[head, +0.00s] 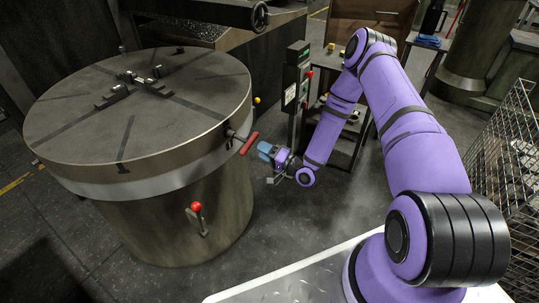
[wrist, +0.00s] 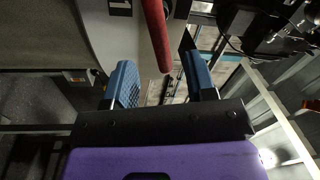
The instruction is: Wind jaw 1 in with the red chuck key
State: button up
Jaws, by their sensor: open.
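The red chuck key (head: 249,143) sticks out of the side of the big round chuck (head: 70,135), with its red cross handle outward. My gripper (head: 264,149), with blue fingers, is just right of the handle. In the wrist view my gripper (wrist: 158,62) is open, and the red handle of the key (wrist: 156,30) reaches down towards the gap between the fingers. The fingers do not appear to touch it. Stepped jaws (head: 113,96) sit near the middle of the chuck's top; I cannot tell which is jaw 1.
A red-knobbed lever (head: 196,207) stands out from the chuck's base below. A control pendant (head: 294,78) on a post is close behind my gripper. A wire mesh cage (head: 510,150) is at the right. The floor between chuck and cage has free room.

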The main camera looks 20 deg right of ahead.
aim_at(252, 145)
jog(key=shift+x, duration=3.3)
grip_shut()
